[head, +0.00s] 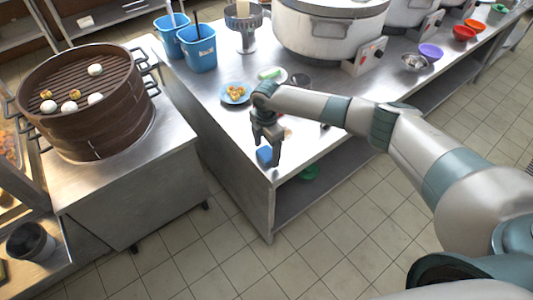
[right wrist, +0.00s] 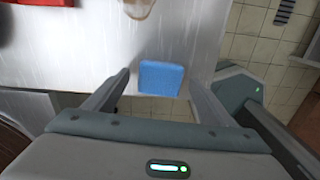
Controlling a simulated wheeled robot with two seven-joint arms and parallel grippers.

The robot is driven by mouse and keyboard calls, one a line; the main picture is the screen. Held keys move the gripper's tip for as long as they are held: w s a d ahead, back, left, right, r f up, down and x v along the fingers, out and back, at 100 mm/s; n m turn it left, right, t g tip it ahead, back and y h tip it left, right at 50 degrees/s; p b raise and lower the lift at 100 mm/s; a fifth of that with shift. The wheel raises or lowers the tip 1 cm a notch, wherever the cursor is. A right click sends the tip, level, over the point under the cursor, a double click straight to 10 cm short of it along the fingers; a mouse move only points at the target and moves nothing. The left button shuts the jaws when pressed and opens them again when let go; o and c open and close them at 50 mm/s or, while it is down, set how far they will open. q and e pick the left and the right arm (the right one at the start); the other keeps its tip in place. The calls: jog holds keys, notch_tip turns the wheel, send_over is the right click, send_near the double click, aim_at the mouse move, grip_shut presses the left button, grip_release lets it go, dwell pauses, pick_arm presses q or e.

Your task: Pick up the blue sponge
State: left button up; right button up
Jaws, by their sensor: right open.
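The blue sponge (head: 264,155) lies on the steel table (head: 215,103) near its front corner. In the right wrist view the sponge (right wrist: 161,78) shows whole, a flat blue block close to the table's edge. My right gripper (head: 266,158) is above the sponge with its fingers pointing down. In the right wrist view its two fingers (right wrist: 160,84) are spread apart, one on each side of the sponge, with gaps between. Nothing is held. I cannot tell how high the fingertips are over the table. My left gripper is not in view.
A large pot (head: 330,30) stands farther back. A bamboo steamer (head: 85,105) with buns is on the counter at left. A green object (head: 309,172) sits on the lower shelf.

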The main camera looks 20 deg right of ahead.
aim_at(268, 153)
dwell(0.3)
jog(key=c, duration=1.1)
jog(key=shift+c, duration=0.3)
jog(key=shift+r+b, duration=0.35)
jog(key=shift+r, duration=0.15)
jog(key=r, duration=0.1)
jog(key=r+b, duration=0.1)
jog(key=r, duration=0.1)
jog(key=shift+s+d+r, duration=0.1)
jog(key=shift+s+d, duration=0.1)
jog(key=shift+s, duration=0.05)
jog(key=s+d+r+b, duration=0.3)
jog(key=s+d+r, duration=0.2)
jog(key=s, duration=0.4)
jog(key=shift+s+d+r, duration=0.25)
jog(key=shift+d+r, duration=0.1)
jog(key=shift+r, duration=0.55)
